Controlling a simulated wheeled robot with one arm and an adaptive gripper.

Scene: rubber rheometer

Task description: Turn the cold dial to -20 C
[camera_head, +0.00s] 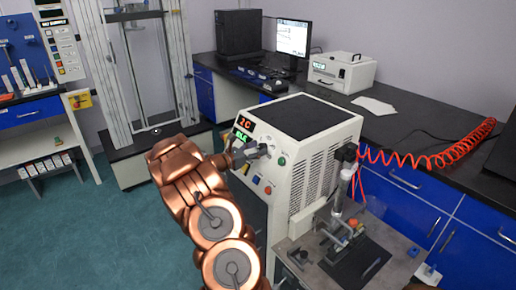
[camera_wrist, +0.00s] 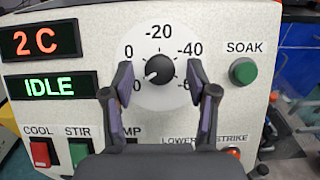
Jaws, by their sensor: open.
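The cold dial (camera_wrist: 160,66) is a round black knob on a white disc, marked 0, -20, -40 and, partly hidden, -60. Its white pointer mark points to the lower left, towards a label partly covered by my left finger. My gripper (camera_wrist: 160,78) is open, with one finger on each side of the knob; I see gaps between the fingers and the knob. In the head view my gripper (camera_head: 252,152) is at the machine's front panel and hides the dial. The red display (camera_wrist: 41,40) reads 2 C.
A green display (camera_wrist: 48,87) reads IDLE. A red COOL switch (camera_wrist: 41,152) and a STIR switch (camera_wrist: 78,152) sit lower left. A green SOAK button (camera_wrist: 243,71) is to the right. The white machine (camera_head: 300,116) stands beside a black counter (camera_head: 420,125) with a red coiled hose (camera_head: 440,160).

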